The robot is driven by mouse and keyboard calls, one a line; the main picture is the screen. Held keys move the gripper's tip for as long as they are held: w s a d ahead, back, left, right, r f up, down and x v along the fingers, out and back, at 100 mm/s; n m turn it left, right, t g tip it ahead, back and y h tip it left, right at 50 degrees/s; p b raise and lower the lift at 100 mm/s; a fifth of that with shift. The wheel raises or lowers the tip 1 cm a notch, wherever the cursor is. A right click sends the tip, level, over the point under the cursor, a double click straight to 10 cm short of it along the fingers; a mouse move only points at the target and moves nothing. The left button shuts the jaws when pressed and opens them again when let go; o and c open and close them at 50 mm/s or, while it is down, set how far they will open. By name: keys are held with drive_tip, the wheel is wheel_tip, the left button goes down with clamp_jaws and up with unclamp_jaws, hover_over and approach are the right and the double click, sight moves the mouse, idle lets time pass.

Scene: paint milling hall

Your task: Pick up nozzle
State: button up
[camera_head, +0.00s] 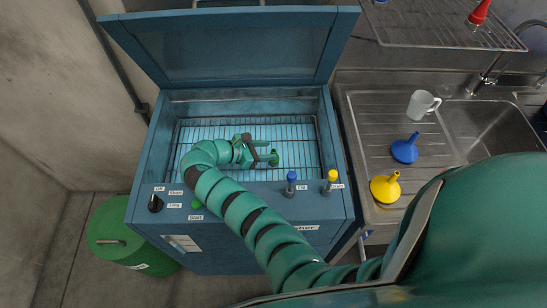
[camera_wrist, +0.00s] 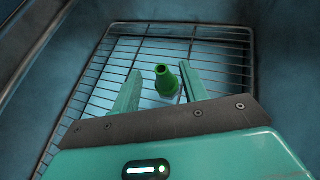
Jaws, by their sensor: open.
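A green nozzle (camera_wrist: 166,82) stands on a wire rack inside the open blue washer, its narrow open end toward the wrist camera. It also shows in the head view (camera_head: 274,157), close to my gripper's fingertips. My gripper (camera_head: 266,152) reaches down into the washer with its jaws apart. In the wrist view, the fingers of my gripper (camera_wrist: 160,70) lie on either side of the nozzle, with a visible gap on the left. Whether the right finger touches it, I cannot tell.
The washer (camera_head: 335,150) has walls around the wire rack (camera_head: 200,133) and a raised lid (camera_head: 245,50). Blue (camera_head: 290,182) and yellow (camera_head: 331,179) nozzles stand on its front ledge. A steel sink counter (camera_head: 375,125) at right holds a blue funnel (camera_head: 405,150), yellow funnel (camera_head: 385,188) and white mug (camera_head: 422,105).

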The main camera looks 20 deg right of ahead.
sight(272, 151)
drive_tip(key=shift+d+f+p, duration=0.25)
drive_tip(key=shift+d+p, duration=0.2)
drive_tip(key=shift+d, duration=0.2)
drive_tip(key=shift+p+x, duration=0.7)
drive_tip(key=shift+x, duration=1.3)
drive_tip(key=shift+a+f, duration=0.1)
drive_tip(key=shift+f, duration=0.1)
drive_tip(key=shift+c, duration=0.4)
clamp_jaws()
